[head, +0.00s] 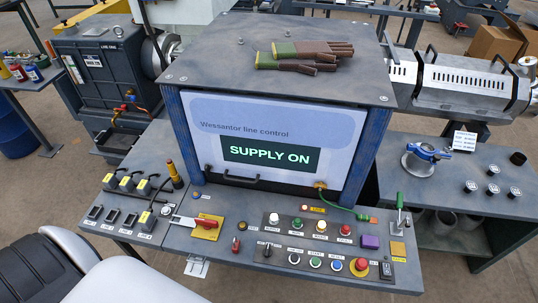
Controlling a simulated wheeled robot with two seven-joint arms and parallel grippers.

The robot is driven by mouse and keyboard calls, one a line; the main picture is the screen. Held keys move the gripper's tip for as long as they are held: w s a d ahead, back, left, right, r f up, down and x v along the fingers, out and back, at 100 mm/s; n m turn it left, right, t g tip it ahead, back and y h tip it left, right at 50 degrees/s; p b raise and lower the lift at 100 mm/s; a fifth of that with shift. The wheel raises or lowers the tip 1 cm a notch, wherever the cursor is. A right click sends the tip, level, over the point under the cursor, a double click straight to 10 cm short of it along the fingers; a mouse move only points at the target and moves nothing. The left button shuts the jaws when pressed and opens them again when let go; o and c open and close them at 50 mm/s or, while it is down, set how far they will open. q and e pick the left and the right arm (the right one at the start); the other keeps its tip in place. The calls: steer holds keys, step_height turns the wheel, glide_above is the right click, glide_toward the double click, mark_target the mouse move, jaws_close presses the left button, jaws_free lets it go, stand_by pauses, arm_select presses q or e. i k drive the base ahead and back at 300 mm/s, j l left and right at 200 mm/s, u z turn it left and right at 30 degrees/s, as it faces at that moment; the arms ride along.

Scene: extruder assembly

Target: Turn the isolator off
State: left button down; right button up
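The isolator is most likely the red lever handle (196,222) on a yellow plate (208,233), on the left-middle part of the sloping grey control desk. Its handle lies roughly sideways, reaching left from the plate. The label beside it is too small to read. The screen (268,155) above the desk reads "SUPPLY ON" under "Wessantor line control". Neither of my grippers is in view. Pale rounded parts (130,284) at the bottom left look like my own arm or body.
Right of the lever are a small red padlock-like item (236,245), several buttons and lamps, a red mushroom button (360,265) and a green-handled lever (400,210). Yellow-tagged black plugs (127,181) stand at left. Gloves (305,54) lie on the cabinet top.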

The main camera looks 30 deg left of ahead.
mark_target(207, 224)
steer(key=k+j+u, duration=0.1)
steer(key=u, duration=1.5)
steer(key=i+j+z, duration=0.15)
steer(key=i, duration=0.25)
steer(key=i+j+z, duration=0.2)
steer(key=i, duration=0.2)
